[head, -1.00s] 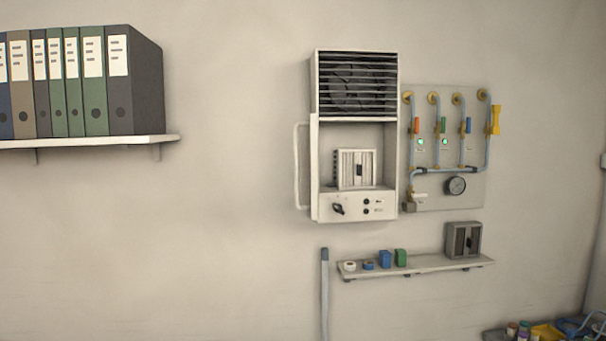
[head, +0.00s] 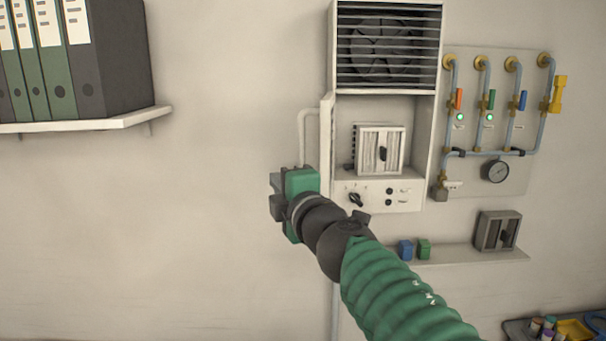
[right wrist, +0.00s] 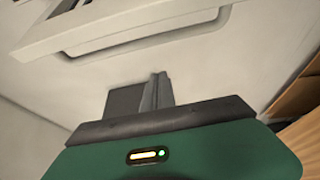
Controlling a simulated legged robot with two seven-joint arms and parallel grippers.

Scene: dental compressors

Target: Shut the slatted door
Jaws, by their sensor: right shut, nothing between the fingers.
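A white wall unit (head: 428,150) has a slatted grille with a fan behind it at the top and an open bay below. A narrow pale panel (head: 326,140), seen nearly edge-on, stands at the bay's left side; I take it as the slatted door, standing open, but its slats cannot be made out. A long bar handle (head: 302,135) is on its left; it also shows in the right wrist view (right wrist: 150,41). My right gripper (head: 279,190) is by the handle's lower end and hides it. Its fingers (right wrist: 148,95) are shut and empty; contact cannot be told. My left gripper is out of view.
A small box (head: 378,150) sits in the bay above a control panel (head: 405,197). Pipes with a gauge (head: 495,171) are on the right. A shelf (head: 465,256) is below, partly behind my arm. Binders (head: 115,60) stand on a shelf at left. The wall between is bare.

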